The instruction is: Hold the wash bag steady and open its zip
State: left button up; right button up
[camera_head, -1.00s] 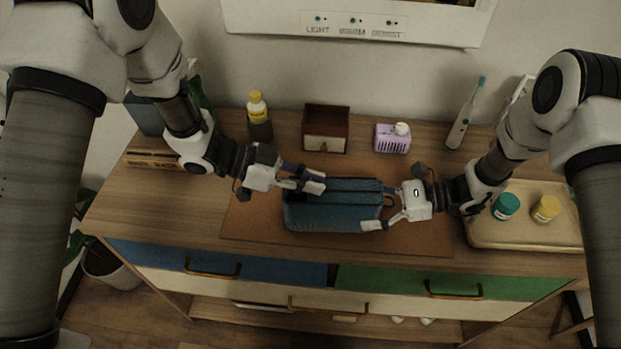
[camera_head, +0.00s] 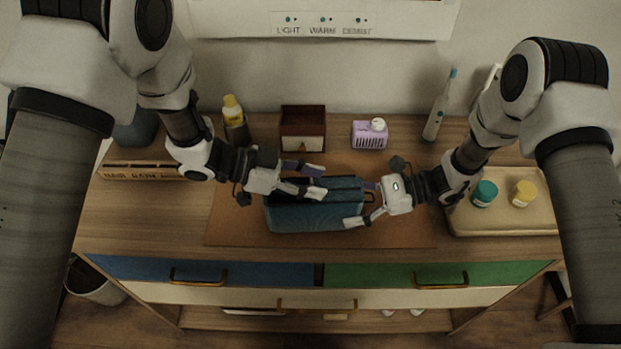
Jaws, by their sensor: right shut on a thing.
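The wash bag (camera_head: 310,217) is a blue, box-shaped bag lying on a brown mat (camera_head: 232,228) in the middle of the counter. My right gripper (camera_head: 358,204) is shut on the bag's right end, one finger at the far side and one at the near side. A dark loop shows at that end. My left gripper (camera_head: 318,181) is over the bag's top, its two fingers apart with a gap between them. The fingers cover part of the top, and the zip and its pull cannot be made out.
Behind the mat stand a yellow-capped bottle (camera_head: 234,122), a small wooden drawer box (camera_head: 303,129), a purple box (camera_head: 369,134) and an electric toothbrush (camera_head: 437,110). At the right, a tray (camera_head: 500,228) holds a teal-capped jar (camera_head: 484,194) and a yellow-capped jar (camera_head: 523,194).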

pick_arm(q)
jog(key=v, duration=1.2)
